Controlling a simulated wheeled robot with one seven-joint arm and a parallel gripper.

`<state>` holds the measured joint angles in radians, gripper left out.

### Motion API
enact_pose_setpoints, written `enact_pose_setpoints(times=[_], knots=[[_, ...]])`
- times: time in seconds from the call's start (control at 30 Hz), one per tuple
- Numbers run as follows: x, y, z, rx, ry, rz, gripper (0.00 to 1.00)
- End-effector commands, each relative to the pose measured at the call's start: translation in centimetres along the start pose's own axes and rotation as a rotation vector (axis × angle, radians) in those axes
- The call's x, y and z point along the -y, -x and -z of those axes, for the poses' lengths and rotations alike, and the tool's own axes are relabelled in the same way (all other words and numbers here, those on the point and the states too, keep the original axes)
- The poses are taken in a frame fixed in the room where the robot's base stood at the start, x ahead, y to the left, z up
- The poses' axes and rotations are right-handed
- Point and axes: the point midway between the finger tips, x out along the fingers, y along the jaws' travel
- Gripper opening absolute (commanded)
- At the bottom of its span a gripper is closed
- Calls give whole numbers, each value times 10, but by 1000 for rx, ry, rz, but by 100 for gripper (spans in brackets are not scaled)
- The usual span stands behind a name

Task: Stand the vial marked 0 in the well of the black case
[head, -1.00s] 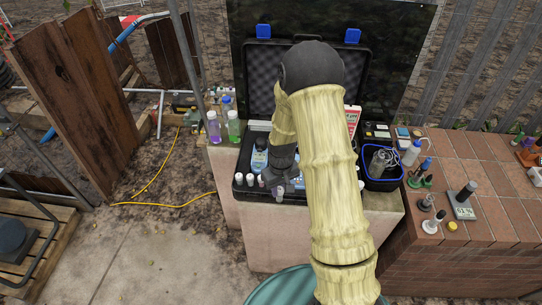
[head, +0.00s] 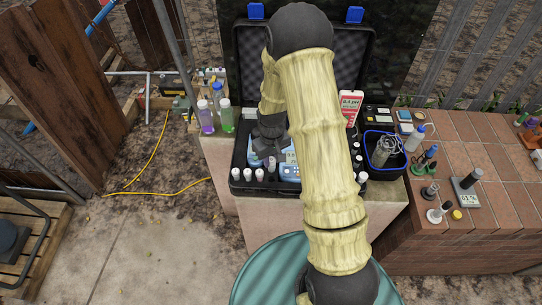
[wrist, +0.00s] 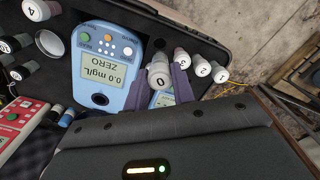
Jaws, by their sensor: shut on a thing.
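The vial marked 0 (wrist: 158,74), with a pale cap, is between the two fingers of my gripper (wrist: 163,84) in the wrist view. My gripper is shut on it. The black case (head: 238,187) stands open on the ledge, its padded lid (head: 250,62) raised at the back. In the head view my dark gripper (head: 269,152) is over the left part of the case, and I cannot make out the held vial there. My arm covers the middle of the case.
A blue meter reading 0.0 mg/L (wrist: 108,66) lies beside the held vial. Several numbered vials (wrist: 201,66) are close on its other side. Bottles (head: 226,116) stand left of the case; a blue-rimmed bin (head: 384,172) stands right.

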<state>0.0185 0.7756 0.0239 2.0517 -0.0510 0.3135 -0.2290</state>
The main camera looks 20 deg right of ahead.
Motion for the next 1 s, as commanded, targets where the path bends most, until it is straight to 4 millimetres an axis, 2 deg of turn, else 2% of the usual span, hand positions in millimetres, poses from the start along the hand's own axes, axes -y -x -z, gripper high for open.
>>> enact_pose_setpoints(times=[0.27, 0.9, 1.0], knots=[[0, -6, 0, 0, 0, 0, 9], [0, -47, 0, 0, 0, 0, 9], [0, -44, 0, -1, 0, 0, 9]])
